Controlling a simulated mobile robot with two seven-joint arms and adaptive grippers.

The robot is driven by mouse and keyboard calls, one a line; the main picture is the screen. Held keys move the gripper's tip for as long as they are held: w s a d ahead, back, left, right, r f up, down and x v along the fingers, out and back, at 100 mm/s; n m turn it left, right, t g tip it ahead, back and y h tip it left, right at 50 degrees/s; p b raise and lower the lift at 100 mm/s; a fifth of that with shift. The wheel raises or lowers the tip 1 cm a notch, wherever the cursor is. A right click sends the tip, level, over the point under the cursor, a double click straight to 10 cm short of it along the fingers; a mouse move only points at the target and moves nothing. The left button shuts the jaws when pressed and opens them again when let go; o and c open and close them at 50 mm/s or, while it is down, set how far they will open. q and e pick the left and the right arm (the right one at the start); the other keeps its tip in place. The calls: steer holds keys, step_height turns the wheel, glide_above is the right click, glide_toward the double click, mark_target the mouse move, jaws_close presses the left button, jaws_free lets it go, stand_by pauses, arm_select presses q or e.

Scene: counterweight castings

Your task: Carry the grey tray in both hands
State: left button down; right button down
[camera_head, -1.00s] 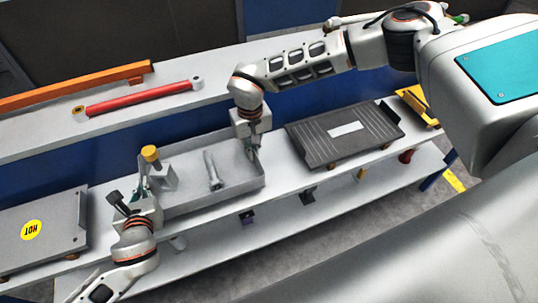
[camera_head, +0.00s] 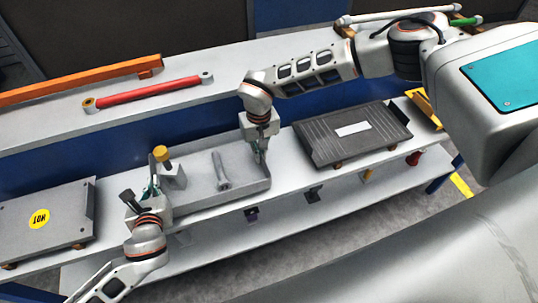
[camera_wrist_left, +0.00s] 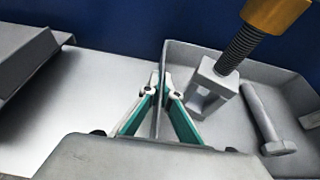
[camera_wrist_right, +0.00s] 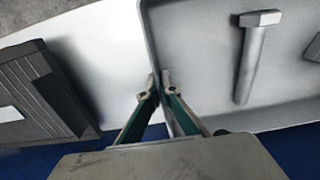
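The grey tray (camera_head: 222,199) is over the white bench in the head view, roughly level; I cannot tell whether it touches the bench. It holds a grey clamp block with a yellow knob (camera_head: 161,153) and a grey bolt-like bar (camera_head: 221,170). My left gripper (camera_head: 150,190) is at the tray's left end; in the left wrist view its fingers (camera_wrist_left: 161,92) pinch the tray wall (camera_wrist_left: 205,56). My right gripper (camera_head: 262,152) is at the right end; in the right wrist view its fingers (camera_wrist_right: 160,84) pinch that wall (camera_wrist_right: 150,45).
A grey plate with a yellow HOT label (camera_head: 40,219) lies left of the tray. A dark ribbed plate (camera_head: 352,138) lies on the right. A red bar (camera_head: 150,92) and an orange beam (camera_head: 80,80) lie on the back ledge. A yellow bracket (camera_head: 425,107) is far right.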

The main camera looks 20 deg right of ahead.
arm_select(q)
steer(key=shift+w+a+f, duration=0.1)
steer(key=shift+f, duration=0.5)
arm_select(e)
steer(key=shift+d+f, duration=0.1)
steer(key=shift+f, duration=0.65)
arm_select(q)
steer(key=c, duration=2.6)
jaws_free()
steer(key=shift+f, duration=0.2)
arm_select(e)
steer(key=c, duration=2.6)
jaws_free()
steer(key=shift+f, duration=0.1)
arm_select(q)
steer(key=o, duration=0.3)
arm_select(e)
steer(key=o, duration=0.3)
arm_select(q)
steer(key=v, duration=1.2)
arm_select(e)
step_height(320, 180, up, 12)
steer(key=shift+r, duration=0.1)
